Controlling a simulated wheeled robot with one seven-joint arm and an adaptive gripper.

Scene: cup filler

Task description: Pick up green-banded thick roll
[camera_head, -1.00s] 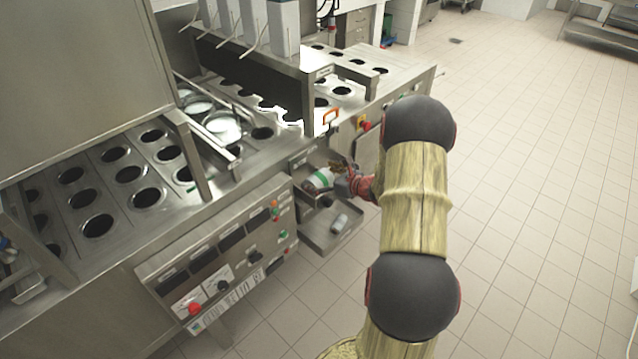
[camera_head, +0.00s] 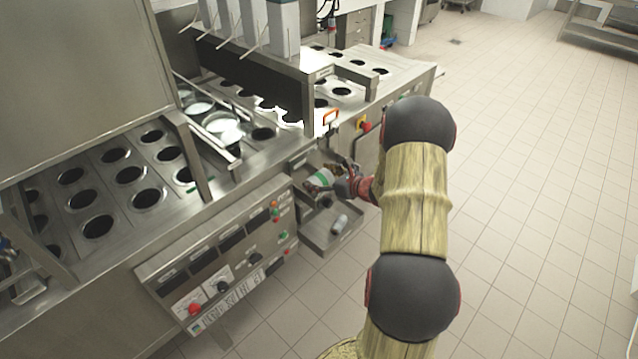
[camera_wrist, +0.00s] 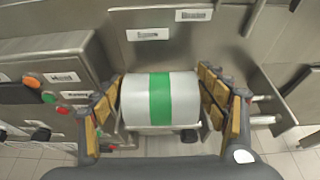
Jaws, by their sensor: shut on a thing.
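The green-banded thick roll (camera_wrist: 160,99) is a white cylinder with a wide green band around its middle. It lies between the two fingers of my gripper (camera_wrist: 160,112) in the wrist view, and the gold pads close on its two ends. In the head view the roll (camera_head: 321,178) shows at the tip of my gripper (camera_head: 338,182), above the upper part of a metal tray (camera_head: 318,236). I cannot tell whether the roll still touches the tray.
A smaller grey roll (camera_head: 339,223) lies lower in the tray. The control panel (camera_head: 222,262) with knobs and buttons is to the left. A red-and-yellow emergency button (camera_head: 363,125) sits behind my gripper. The tiled floor at right is open.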

